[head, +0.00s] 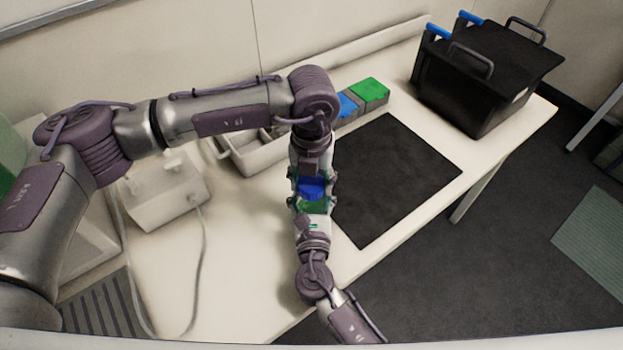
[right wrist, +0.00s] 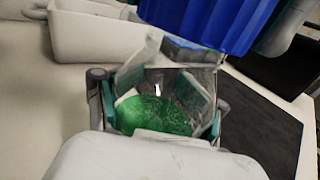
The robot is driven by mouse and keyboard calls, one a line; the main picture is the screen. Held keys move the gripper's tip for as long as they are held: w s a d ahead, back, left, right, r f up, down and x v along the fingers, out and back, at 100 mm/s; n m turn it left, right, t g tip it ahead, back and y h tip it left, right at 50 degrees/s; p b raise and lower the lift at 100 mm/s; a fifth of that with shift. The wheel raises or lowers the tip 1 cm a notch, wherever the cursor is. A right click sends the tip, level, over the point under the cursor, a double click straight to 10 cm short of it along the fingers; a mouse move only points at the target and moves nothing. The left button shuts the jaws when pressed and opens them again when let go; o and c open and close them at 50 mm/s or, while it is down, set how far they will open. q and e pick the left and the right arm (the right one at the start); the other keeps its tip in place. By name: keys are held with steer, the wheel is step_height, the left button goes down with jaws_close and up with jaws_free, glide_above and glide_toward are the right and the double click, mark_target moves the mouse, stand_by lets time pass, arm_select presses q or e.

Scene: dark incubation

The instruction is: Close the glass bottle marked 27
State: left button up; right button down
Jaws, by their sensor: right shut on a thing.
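The glass bottle (right wrist: 155,112) with green contents is held in my right gripper (head: 313,208), over the front part of the table. In the right wrist view its body shows between the fingers, with the green at the bottom; no number is readable. A ribbed blue cap (right wrist: 205,20) is right above the bottle's top, and it also shows in the head view (head: 312,187). My left gripper (head: 312,178) comes from above with its fingers around the cap. I cannot tell whether cap and bottle neck touch.
A black mat (head: 395,180) lies right of the grippers. Blue and green boxes (head: 369,91) and a pale tray (head: 250,153) stand behind. A black case (head: 485,80) is at the back right. A white device (head: 165,192) with cables stands at left.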

arm_select(q)
steer(key=c, duration=0.4)
steer(key=m, duration=0.3)
steer(key=shift+c, duration=0.2)
steer(key=m, duration=0.4)
steer(key=shift+m, duration=0.4)
steer(key=m, duration=0.7)
steer(key=o, duration=1.4)
steer(key=shift+c, duration=0.2)
step_height(320, 180, up, 12)
